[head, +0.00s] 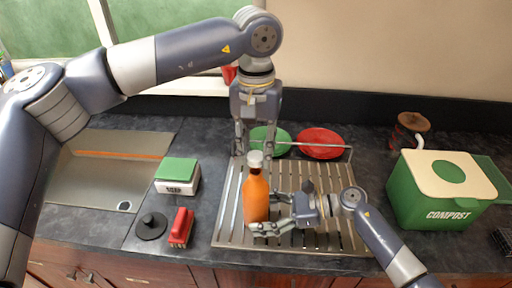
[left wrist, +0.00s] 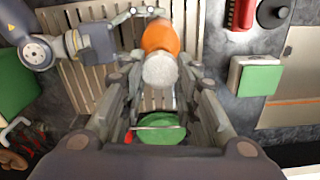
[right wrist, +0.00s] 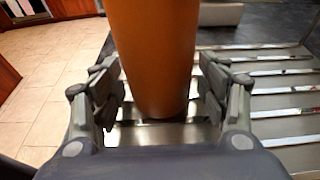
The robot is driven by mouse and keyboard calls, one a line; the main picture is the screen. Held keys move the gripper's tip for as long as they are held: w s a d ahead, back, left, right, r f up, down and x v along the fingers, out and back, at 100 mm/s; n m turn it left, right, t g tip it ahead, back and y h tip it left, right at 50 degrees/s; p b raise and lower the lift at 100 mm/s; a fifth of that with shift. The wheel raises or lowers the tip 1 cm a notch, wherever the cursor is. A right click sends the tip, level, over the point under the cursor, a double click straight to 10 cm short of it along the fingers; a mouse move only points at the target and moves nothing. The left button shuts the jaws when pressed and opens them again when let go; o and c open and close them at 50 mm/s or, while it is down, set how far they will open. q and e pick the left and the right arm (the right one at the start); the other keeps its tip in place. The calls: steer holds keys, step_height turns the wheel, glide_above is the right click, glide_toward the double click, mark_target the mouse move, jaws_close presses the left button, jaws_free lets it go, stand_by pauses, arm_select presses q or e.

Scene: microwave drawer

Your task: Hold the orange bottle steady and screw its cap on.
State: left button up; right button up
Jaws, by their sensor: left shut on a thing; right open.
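The orange bottle (head: 256,198) stands upright on the slatted metal drainboard (head: 229,222). Its pale grey cap (head: 255,159) sits at the top of the neck; I cannot tell how tightly it is seated. My left gripper (head: 255,153) points down from above and is shut on the cap, which shows between its fingers in the left wrist view (left wrist: 160,71). My right gripper (head: 275,213) reaches in low from the right. It is open, with its fingers on either side of the bottle's lower body (right wrist: 155,60) in the right wrist view.
A green compost bin (head: 437,194) stands right. A sponge on a white holder (head: 177,175), a red brush (head: 181,227), a dark stopper (head: 151,225) and the sink (head: 87,183) are left.

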steer(key=shift+a, duration=0.2)
steer(key=c, duration=0.7)
stand_by(0.7)
